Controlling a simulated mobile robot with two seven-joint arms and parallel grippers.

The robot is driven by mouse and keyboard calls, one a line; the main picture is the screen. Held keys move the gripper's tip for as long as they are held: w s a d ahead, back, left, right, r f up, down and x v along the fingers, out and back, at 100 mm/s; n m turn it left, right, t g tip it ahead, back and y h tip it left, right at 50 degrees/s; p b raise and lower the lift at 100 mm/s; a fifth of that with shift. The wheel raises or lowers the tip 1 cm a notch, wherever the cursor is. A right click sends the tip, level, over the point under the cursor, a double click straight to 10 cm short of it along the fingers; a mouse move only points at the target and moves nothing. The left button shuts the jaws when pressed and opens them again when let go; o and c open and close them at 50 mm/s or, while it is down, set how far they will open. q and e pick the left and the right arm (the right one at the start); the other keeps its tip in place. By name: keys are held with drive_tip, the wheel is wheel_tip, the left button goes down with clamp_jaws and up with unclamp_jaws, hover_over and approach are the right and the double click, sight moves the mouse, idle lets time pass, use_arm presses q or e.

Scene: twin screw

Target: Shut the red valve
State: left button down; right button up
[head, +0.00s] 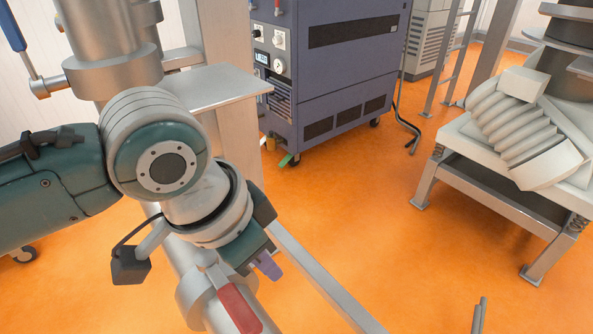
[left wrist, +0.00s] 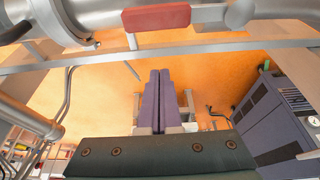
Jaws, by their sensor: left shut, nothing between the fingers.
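The red valve handle (head: 240,308) lies at the bottom of the head view, on a thick steel pipe (head: 192,293). It looks roughly in line with the pipe. In the left wrist view the red handle (left wrist: 157,17) shows at the top edge, in front of the pipe (left wrist: 205,18). My left gripper (head: 268,268) is just above and right of the handle in the head view, apart from it. Its purple fingers (left wrist: 160,73) are together and empty in the left wrist view, with a gap in the picture between their tips and the handle. My right gripper is not in view.
A grey steel rail (head: 315,275) runs beside the pipe. A blue-purple cabinet (head: 340,88) stands at the back. A metal bench (head: 468,175) with a ribbed part is at the right. A blue handle (head: 11,27) is at upper left. The orange floor between is mostly clear.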

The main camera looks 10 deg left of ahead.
sight(226, 292)
use_arm(q)
drive_tip(key=shift+s+a+f, duration=0.3)
drive_tip(key=shift+s+f, duration=0.05)
drive_tip(key=shift+f, duration=0.25)
drive_tip(key=shift+s+a+f, duration=0.25)
drive_tip(key=shift+s+f, duration=0.1)
drive_tip(key=shift+f, duration=0.3)
drive_tip(key=shift+s+a+f, duration=0.3)
drive_tip(key=shift+s+f, duration=0.05)
drive_tip(key=shift+f, duration=0.25)
